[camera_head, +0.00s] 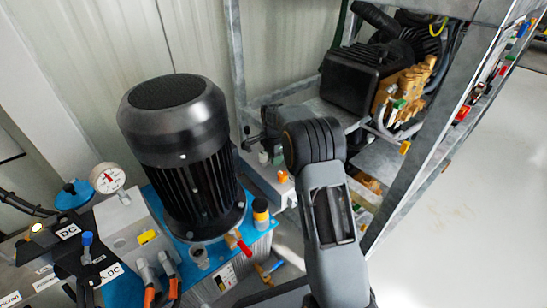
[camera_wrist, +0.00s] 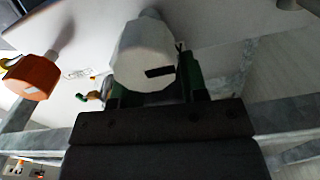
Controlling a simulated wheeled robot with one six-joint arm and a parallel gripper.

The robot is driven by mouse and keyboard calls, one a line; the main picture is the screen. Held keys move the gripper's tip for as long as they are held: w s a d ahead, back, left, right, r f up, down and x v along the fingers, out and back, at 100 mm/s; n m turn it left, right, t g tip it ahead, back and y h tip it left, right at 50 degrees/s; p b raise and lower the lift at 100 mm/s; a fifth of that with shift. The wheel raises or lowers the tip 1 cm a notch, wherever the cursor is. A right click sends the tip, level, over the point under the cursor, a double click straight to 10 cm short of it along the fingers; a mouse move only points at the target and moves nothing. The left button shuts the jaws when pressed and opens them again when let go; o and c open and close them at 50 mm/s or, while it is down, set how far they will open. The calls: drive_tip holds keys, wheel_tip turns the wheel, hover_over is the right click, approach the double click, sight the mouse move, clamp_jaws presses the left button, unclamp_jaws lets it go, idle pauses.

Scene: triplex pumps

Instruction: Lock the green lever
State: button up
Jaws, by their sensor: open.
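In the wrist view, my gripper (camera_wrist: 155,92) is open, with one dark finger on each side of the lower part of a pale many-sided knob (camera_wrist: 144,55). I cannot tell whether the fingers touch the knob. Dark green shows along both fingers; I cannot tell whether any of it belongs to the green lever. A small brass-coloured fitting (camera_wrist: 92,95) shows just left of the fingers. In the head view, a small green part (camera_head: 398,103) sits on the brass pump (camera_head: 405,88); I cannot tell whether it is the lever. My gripper is mostly hidden behind my arm there.
An orange knob (camera_wrist: 32,76) is left of the pale knob in the wrist view. In the head view, a large black motor (camera_head: 180,150) and a pressure gauge (camera_head: 108,178) stand at left. A metal rack post (camera_head: 420,125) rises at right, with clear floor (camera_head: 480,190) beyond.

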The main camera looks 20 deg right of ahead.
drive_tip(key=shift+c, duration=0.4)
clamp_jaws()
drive_tip(key=shift+r, duration=0.1)
drive_tip(key=shift+w+r+n+p, duration=0.2)
drive_tip(key=shift+n+p, duration=0.3)
drive_tip(key=shift+p, duration=0.5)
drive_tip(key=shift+w+a+n+p, duration=0.25)
drive_tip(key=shift+n+p, duration=0.45)
drive_tip(key=shift+p, duration=0.4)
drive_tip(key=n+p, duration=0.2)
drive_tip(key=shift+w+a+p, duration=0.15)
drive_tip(key=shift+w+p, duration=0.15)
drive_tip(key=shift+w, duration=0.05)
drive_tip(key=shift+w+a+f+n+p, duration=0.15)
drive_tip(key=shift+w+a+n+p, duration=0.1)
drive_tip(key=shift+n+p, duration=0.55)
drive_tip(key=shift+w+a+f+n+p, duration=0.15)
drive_tip(key=shift+n+p, duration=0.25)
drive_tip(key=shift+n, duration=0.7)
drive_tip(key=shift+w+a, duration=0.1)
